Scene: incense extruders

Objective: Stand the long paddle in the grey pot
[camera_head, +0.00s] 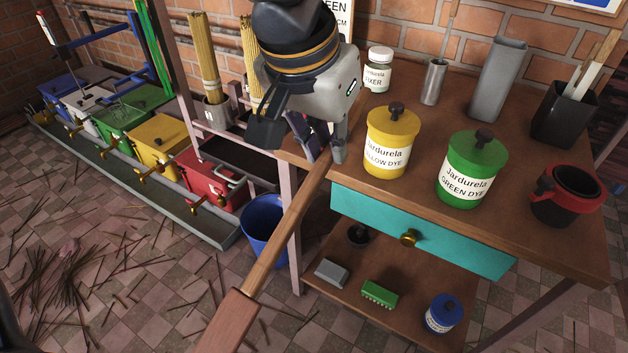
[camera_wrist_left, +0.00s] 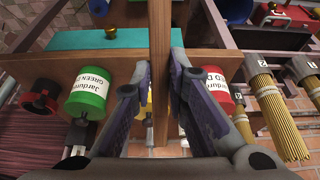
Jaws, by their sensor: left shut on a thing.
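The long paddle (camera_head: 278,243) is a brown wooden stick. It slants down to the lower left, where a wider end (camera_head: 228,323) leaves the head view. My left gripper (camera_head: 322,150) is shut on it near the table's left front corner. In the left wrist view the paddle (camera_wrist_left: 160,40) stands between the fingers (camera_wrist_left: 161,78). Two grey vessels stand at the back of the table: a tall square one (camera_head: 497,80) and a small round one (camera_head: 434,82). I cannot tell which is the grey pot. Both are right of the gripper. My right gripper is out of view.
Yellow (camera_head: 391,142) and green (camera_head: 471,169) dye jars stand at the front of the table (camera_head: 400,205). A black holder with sticks (camera_head: 562,118) and a red-black pot (camera_head: 566,197) are at the right. A blue bucket (camera_head: 264,222) is on the floor by the paddle.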

